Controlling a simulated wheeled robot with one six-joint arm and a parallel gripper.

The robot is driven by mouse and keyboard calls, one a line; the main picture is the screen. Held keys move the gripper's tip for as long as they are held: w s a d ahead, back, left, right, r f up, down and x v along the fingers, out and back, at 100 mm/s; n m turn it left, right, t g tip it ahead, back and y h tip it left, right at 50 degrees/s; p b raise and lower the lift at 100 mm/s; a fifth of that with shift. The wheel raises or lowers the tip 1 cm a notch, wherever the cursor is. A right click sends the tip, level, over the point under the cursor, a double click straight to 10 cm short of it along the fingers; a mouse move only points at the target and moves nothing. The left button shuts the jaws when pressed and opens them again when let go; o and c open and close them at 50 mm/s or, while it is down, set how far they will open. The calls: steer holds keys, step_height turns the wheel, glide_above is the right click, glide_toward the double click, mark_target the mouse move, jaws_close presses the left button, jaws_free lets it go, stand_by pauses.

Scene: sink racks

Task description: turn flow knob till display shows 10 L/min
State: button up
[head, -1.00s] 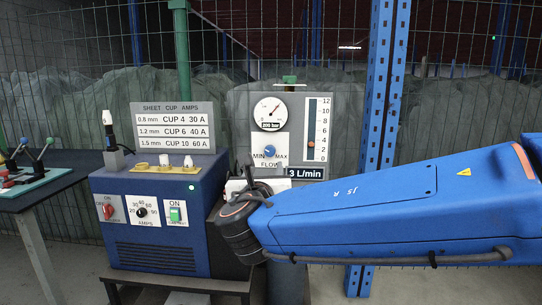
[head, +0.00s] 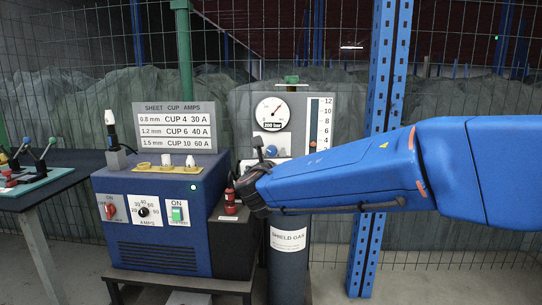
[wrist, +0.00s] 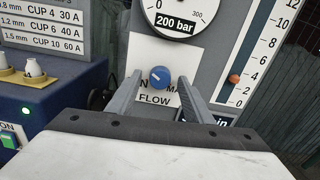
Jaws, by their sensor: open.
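The blue flow knob (head: 272,153) sits on a white plate below the pressure gauge on the grey panel. In the wrist view the knob (wrist: 159,77) lies in the gap between my fingertips, with its white mark slanted. My gripper (wrist: 160,88) is open, one finger on each side; I cannot tell if either touches the knob. The orange ball (wrist: 235,78) on the flow scale (wrist: 255,60) stands just below 4. The flow display (wrist: 220,122) is mostly covered by my right finger, and its number is not readable. In the head view my arm hides it.
The blue welding unit (head: 165,235) with its cups stands left of the panel. A cup and amps chart (head: 175,127) rises behind it. The shield gas cylinder (head: 288,262) is below the panel. A blue rack post (head: 385,90) stands on the right.

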steer(key=c, duration=1.1)
steer(key=shift+o, duration=0.2)
steer(key=shift+m, duration=0.3)
steer(key=m, duration=0.3)
steer(key=shift+m, duration=0.4)
steer(key=m, duration=1)
steer(key=shift+m, duration=0.4)
steer(key=m, duration=0.6)
steer(key=shift+m, duration=0.4)
